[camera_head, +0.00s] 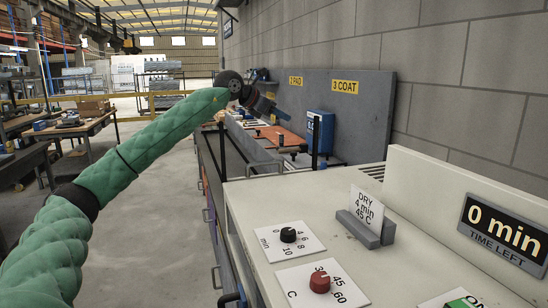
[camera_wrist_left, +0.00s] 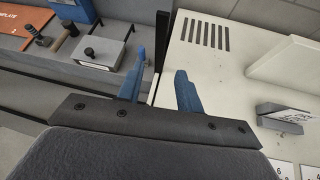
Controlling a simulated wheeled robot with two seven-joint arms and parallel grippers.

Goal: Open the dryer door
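The dryer is the off-white cabinet (camera_head: 420,235) at the right, with dials, a card reading "DRY 4 min 45 C" (camera_head: 367,207) and a display reading "0 min" (camera_head: 505,228). Its front side (camera_head: 236,255) shows only as a narrow, steep strip. A dark handle-like part (camera_head: 229,298) sits there at the bottom edge, partly cut off. My left gripper (camera_head: 268,106) is raised above the counter beyond the dryer's far end. In the left wrist view its two blue fingers (camera_wrist_left: 161,82) stand apart with nothing held. My right gripper is not visible.
A thin black post (camera_head: 315,140) rises near the dryer's far end; in the left wrist view it (camera_wrist_left: 161,40) appears between the fingers. A blue box (camera_head: 320,132) and orange board (camera_head: 282,137) lie beyond. Open floor (camera_head: 160,220) lies left of the counter.

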